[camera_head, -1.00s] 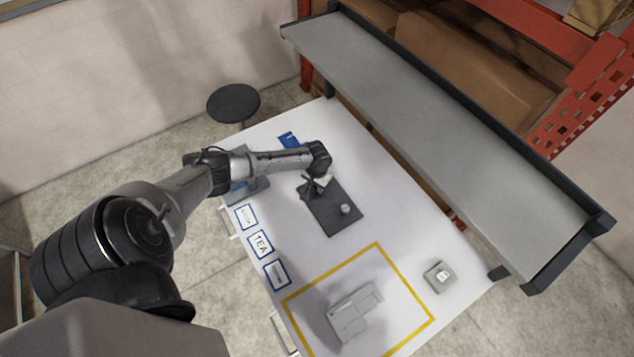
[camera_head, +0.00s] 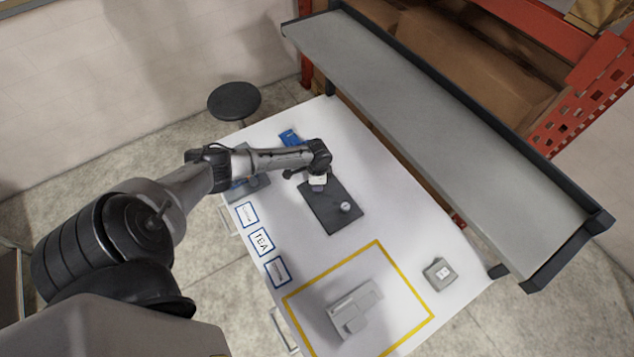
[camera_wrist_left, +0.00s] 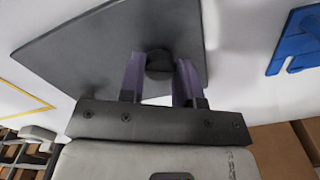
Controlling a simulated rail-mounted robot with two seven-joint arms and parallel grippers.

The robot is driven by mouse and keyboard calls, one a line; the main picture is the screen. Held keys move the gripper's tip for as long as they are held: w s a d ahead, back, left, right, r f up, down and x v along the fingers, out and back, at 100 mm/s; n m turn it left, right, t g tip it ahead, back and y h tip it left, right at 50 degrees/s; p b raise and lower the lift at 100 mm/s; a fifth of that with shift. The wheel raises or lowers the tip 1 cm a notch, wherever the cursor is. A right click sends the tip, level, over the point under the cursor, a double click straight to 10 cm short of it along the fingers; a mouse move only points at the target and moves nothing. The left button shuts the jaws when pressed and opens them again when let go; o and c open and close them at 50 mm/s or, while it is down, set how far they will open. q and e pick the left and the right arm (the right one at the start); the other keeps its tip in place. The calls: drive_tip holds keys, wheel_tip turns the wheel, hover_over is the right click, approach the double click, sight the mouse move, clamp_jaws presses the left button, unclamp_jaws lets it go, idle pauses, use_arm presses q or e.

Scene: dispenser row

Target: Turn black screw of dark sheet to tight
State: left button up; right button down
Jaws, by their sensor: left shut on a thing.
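The dark sheet (camera_head: 328,217) lies flat on the white table, with a small light grey knob (camera_head: 346,207) on its right part. My left gripper (camera_head: 318,187) is over the sheet's upper left end and hides what is under it in the head view. In the left wrist view the black screw (camera_wrist_left: 159,64) is a round dark knob on the dark sheet (camera_wrist_left: 100,50). The purple fingers of my left gripper (camera_wrist_left: 160,80) stand on both sides of the screw and are shut on it. My right gripper is in neither view.
A blue object (camera_head: 289,138) lies near the table's far edge; it also shows in the left wrist view (camera_wrist_left: 295,42). Blue-framed labels (camera_head: 262,242) line the left edge. A grey block (camera_head: 354,308) lies inside the yellow outline (camera_head: 405,333). A small grey box (camera_head: 439,274) stands at right.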

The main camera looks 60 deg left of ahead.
use_arm(q)
drive_tip(key=m, duration=0.2)
drive_tip(key=m+b, duration=0.1)
drive_tip(key=m, duration=0.2)
drive_tip(key=shift+w+r+m, duration=0.15)
drive_tip(key=shift+m, duration=0.15)
drive_tip(key=m+b, duration=0.1)
drive_tip(key=m, duration=0.4)
drive_tip(key=shift+d+m+b, duration=0.1)
drive_tip(key=shift+m+b, duration=0.3)
drive_tip(key=shift+m, duration=0.2)
drive_tip(key=o, duration=0.8)
drive_tip(key=shift+o, duration=0.7)
